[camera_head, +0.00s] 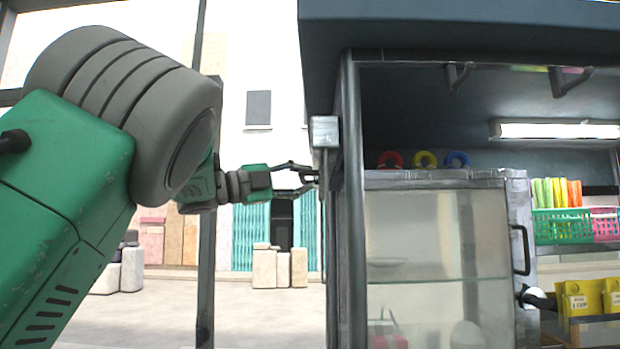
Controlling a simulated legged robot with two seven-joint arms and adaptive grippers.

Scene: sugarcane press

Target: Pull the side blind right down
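My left arm comes in from the left, and its gripper (311,179) is at the near side post of the stall. Its dark fingers point right, with their tips beside a thin vertical rod or cord. I cannot tell whether they touch it or close on it. A light grey box (324,131) sits above the fingertips, under the roof edge, and the thin rod or cord (323,235) hangs below it. This looks like the side blind's hardware seen edge-on. No spread-out blind sheet can be made out. My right gripper does not clearly show.
The dark roof (450,25) overhangs the stall, and a post (352,220) stands right of my gripper. A glass-fronted cabinet (436,265) with a black handle (520,250) fills the middle right. Green (560,227) and pink baskets stand further right. Open pavement lies left of the post.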

